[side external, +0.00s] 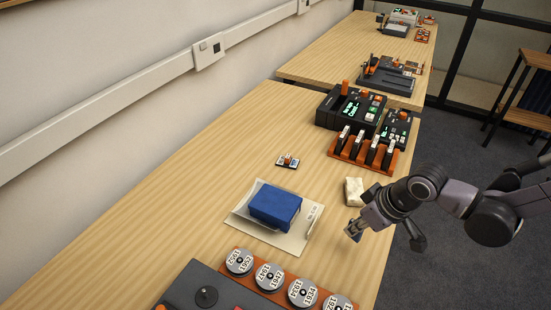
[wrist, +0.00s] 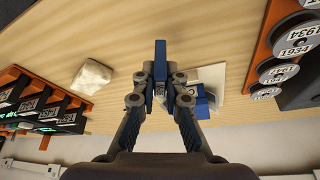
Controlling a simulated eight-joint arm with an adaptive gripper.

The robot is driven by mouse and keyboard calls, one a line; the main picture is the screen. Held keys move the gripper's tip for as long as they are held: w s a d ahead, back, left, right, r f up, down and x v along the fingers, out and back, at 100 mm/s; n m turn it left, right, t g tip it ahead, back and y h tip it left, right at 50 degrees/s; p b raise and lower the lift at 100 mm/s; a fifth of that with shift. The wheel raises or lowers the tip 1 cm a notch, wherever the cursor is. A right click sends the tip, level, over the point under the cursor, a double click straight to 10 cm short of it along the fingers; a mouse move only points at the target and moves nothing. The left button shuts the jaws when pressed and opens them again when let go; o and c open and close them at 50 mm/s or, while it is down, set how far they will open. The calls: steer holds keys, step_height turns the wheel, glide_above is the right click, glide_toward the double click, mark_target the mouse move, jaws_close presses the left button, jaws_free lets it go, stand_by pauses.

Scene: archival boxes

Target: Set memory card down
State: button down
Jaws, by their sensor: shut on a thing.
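My gripper (side external: 356,230) is over the right front edge of the table in the side view. In the wrist view my gripper (wrist: 160,80) is shut on a slim dark blue piece, the memory card (wrist: 160,55), seen nearly edge-on and standing up between the fingertips. In the side view the card is too small to make out at the fingers. A blue box (side external: 275,203) lies on a cream folder or sheet (side external: 290,240), to the left of my gripper. The box also shows in the wrist view (wrist: 203,106), partly hidden behind a finger.
A crumpled white cloth or block (side external: 354,192) lies just behind my gripper. An orange rack (side external: 345,155) of dark upright cartridges and black devices (side external: 347,110) stand farther back. Labelled round reels (side external: 270,276) sit in front. The left table area is bare.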

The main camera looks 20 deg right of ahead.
mark_target(353, 237)
steer(key=shift+f, duration=1.8)
steer(key=shift+f, duration=0.15)
steer(key=c, duration=1.4)
jaws_free()
steer(key=shift+v, duration=6.15)
steer(key=d+r+m+t, duration=0.1)
steer(key=d, duration=0.4)
steer(key=s+d+r+m+t+h, duration=0.1)
steer(key=d+r+m, duration=0.1)
steer(key=d, duration=0.4)
steer(key=s+d+r+m+t, duration=0.1)
steer(key=d+r, duration=0.1)
steer(key=d, duration=0.3)
steer(key=shift+d+r+h, duration=0.2)
steer(key=shift+d+h, duration=0.05)
steer(key=shift+h, duration=0.15)
